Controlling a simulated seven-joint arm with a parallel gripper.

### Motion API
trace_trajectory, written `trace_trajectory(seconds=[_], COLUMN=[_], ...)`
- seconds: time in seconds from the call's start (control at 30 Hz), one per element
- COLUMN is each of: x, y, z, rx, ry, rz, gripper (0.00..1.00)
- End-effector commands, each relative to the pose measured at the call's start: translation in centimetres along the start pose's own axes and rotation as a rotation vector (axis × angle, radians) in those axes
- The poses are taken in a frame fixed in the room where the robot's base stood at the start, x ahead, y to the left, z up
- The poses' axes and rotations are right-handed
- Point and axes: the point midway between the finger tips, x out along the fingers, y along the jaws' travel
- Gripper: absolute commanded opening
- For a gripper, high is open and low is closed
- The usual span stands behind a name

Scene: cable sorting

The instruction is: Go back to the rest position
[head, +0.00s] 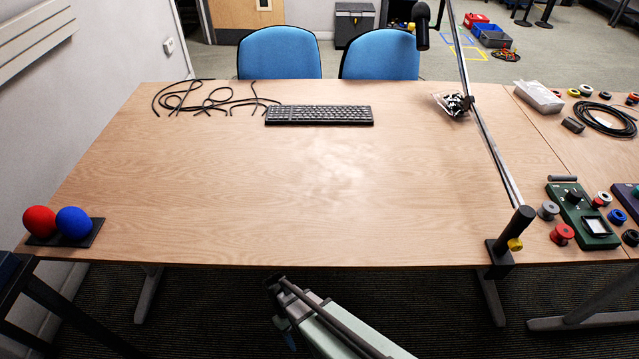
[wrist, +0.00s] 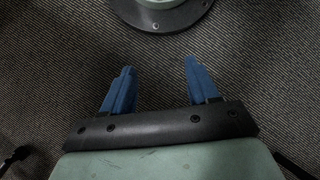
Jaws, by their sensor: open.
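My gripper (wrist: 158,85) shows in the wrist view with its two blue fingers apart and nothing between them. It points down at the dark carpet (wrist: 250,60). Black cables (head: 205,98) lie loosely looped at the table's back left, next to a black keyboard (head: 319,115).
A red ball (head: 39,221) and a blue ball (head: 74,222) sit on a dark tray at the front left. A clamped stand (head: 507,243) rises at the front right. Spools and a green device (head: 583,215) crowd the right side. The table's middle is clear. Two blue chairs (head: 279,53) stand behind.

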Motion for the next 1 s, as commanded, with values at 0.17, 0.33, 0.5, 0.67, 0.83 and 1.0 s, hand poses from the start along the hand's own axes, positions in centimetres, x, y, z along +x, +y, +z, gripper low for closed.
trace_trajectory(seconds=[0.17,0.33,0.5,0.67,0.83,1.0], x=[2.5,4.9,7.2,9.3,11.3,12.8], y=[3.8,6.5,8.6,9.8,10.5,10.6], z=[3.4,6.5,9.7,12.8,15.9,18.2], rx=[0.120,0.229,0.337,0.438,0.542,0.621], ry=[0.010,0.018,0.025,0.031,0.036,0.039], rz=[-0.061,-0.115,-0.170,-0.221,-0.274,-0.315], gripper=[0.60,0.60,0.60,0.60,0.60,0.60])
